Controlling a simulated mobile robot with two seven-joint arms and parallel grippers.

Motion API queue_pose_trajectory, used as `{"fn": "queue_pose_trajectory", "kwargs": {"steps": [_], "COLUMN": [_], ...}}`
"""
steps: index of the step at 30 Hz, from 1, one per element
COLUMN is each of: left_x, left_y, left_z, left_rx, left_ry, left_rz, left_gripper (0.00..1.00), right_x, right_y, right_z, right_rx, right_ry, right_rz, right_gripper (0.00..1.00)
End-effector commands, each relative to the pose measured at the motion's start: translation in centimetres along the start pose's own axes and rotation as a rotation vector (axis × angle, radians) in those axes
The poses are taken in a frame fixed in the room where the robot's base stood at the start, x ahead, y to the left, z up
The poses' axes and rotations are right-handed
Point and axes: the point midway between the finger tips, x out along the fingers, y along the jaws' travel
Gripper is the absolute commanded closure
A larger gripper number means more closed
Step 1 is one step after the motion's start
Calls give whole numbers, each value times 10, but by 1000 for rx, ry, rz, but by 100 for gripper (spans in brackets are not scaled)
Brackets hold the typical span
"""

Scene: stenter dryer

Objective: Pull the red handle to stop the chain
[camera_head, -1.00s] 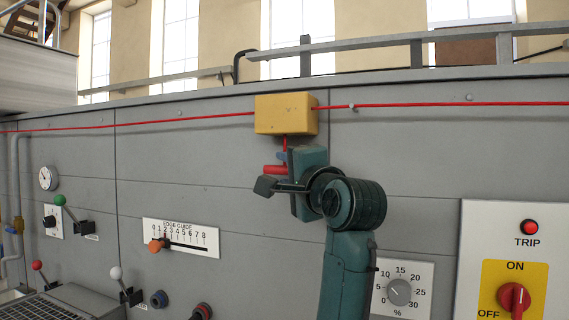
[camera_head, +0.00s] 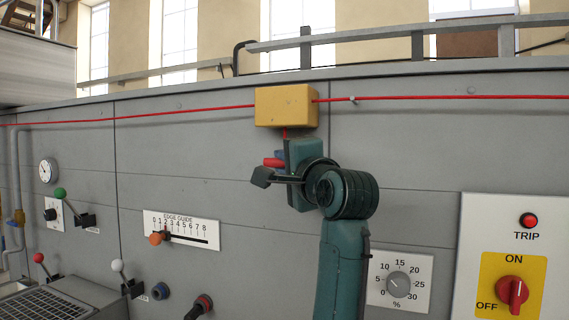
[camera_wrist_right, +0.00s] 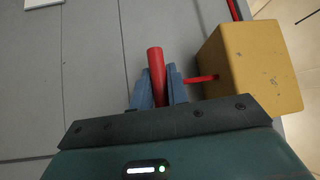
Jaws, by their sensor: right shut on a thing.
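The red handle (camera_head: 273,162) is a short red bar on a thin red stem below a yellow box (camera_head: 286,106) on the grey machine wall. My right gripper (camera_head: 280,158) is at the handle, just under the box. In the right wrist view, the handle (camera_wrist_right: 156,64) sits between the two blue fingers (camera_wrist_right: 157,88), which are shut on it. The yellow box (camera_wrist_right: 251,72) is to the right there, with the red stem (camera_wrist_right: 201,79) reaching toward the handle. A red cord (camera_head: 180,112) runs along the wall to both sides of the box. My left gripper is out of view.
An edge guide scale (camera_head: 181,230) with an orange knob, a percent dial (camera_head: 399,284) and a TRIP panel with a lit red lamp (camera_head: 528,220) and a rotary switch (camera_head: 512,292) are on the wall. Several levers stand at lower left. A rail (camera_head: 390,41) runs above.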

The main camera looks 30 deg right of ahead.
Motion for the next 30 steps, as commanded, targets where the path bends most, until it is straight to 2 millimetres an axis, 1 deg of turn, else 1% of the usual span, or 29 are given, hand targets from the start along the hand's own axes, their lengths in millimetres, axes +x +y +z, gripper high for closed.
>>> {"fn": "queue_pose_trajectory", "kwargs": {"steps": [8, 11, 15, 19, 23, 24, 30], "left_x": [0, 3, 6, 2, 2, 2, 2], "left_y": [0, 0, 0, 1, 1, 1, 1], "left_z": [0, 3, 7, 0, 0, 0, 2], "left_rx": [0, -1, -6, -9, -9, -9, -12], "left_ry": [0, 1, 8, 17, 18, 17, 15], "left_rz": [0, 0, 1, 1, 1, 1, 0], "left_gripper": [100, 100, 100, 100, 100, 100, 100], "right_x": [0, -1, -4, -4, -4, -4, -3], "right_y": [1, 9, 27, 26, 26, 26, 26], "right_z": [0, 1, 4, 4, 4, 4, 4], "right_rx": [0, 1, 2, 0, 0, 0, 0], "right_ry": [0, 0, -1, 0, 0, 0, 0], "right_rz": [1, 1, 1, 0, 2, 2, 3], "right_gripper": [100, 100, 100, 100, 100, 81, 65]}}
